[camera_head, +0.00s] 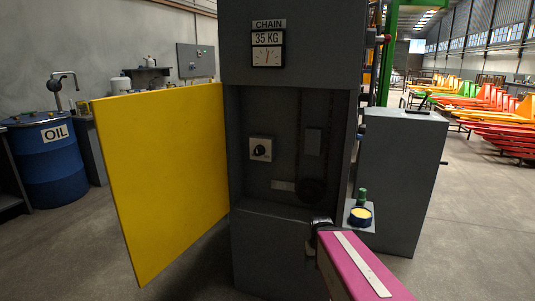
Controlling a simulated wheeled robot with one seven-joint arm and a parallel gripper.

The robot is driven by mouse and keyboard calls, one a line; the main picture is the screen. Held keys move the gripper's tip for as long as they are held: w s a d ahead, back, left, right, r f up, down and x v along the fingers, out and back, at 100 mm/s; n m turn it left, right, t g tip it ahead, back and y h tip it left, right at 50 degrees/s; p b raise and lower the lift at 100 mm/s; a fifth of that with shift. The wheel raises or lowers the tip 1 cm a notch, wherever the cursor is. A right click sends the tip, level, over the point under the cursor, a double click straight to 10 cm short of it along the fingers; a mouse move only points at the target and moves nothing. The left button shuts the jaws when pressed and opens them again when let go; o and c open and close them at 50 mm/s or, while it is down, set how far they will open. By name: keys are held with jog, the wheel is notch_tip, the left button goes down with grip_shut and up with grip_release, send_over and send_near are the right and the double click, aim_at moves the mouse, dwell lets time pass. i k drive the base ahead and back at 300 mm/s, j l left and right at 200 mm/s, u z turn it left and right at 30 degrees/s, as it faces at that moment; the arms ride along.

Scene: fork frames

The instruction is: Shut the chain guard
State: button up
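The chain guard (165,170) is a large flat yellow panel, standing wide open at the left of a dark grey machine cabinet (245,60). Its right edge meets the cabinet's left front edge, and its free edge swings out toward me on the left. The open recess shows a dark chain run (299,130) and a dark round wheel (312,190) low down. My gripper (321,226) seems to be the dark end beyond my pink arm link, low in front of the cabinet's right side. It is well apart from the guard, and its fingers cannot be made out.
A small ledge (358,225) with a round yellow-topped tin (360,214) sits right of my gripper. A grey box cabinet (400,180) stands on the right. A blue oil drum (47,160) stands behind the guard at left. Floor before the cabinet looks clear.

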aim_at(163, 152)
jog(key=j+z, duration=0.3)
jog(key=j, duration=0.25)
jog(key=j+z, duration=0.35)
jog(key=j, duration=0.2)
jog(key=k+j+z, duration=0.1)
jog(key=j+z, duration=0.2)
jog(key=j, duration=0.25)
jog(key=k+j+z, duration=0.1)
jog(key=j+z, duration=0.25)
jog(key=j, duration=0.2)
jog(key=k+j+z, duration=0.3)
jog(key=j, duration=0.15)
jog(key=k+j+z, duration=0.15)
jog(key=j+z, duration=0.15)
jog(key=j, duration=0.15)
jog(key=k+j+z, duration=0.75)
jog(key=k, duration=0.35)
jog(key=k+j+z, duration=0.1)
jog(key=k, duration=0.35)
jog(key=j+u, duration=0.15)
jog(key=i+j+u, duration=0.2)
jog(key=k+j, duration=0.05)
jog(key=j, duration=0.05)
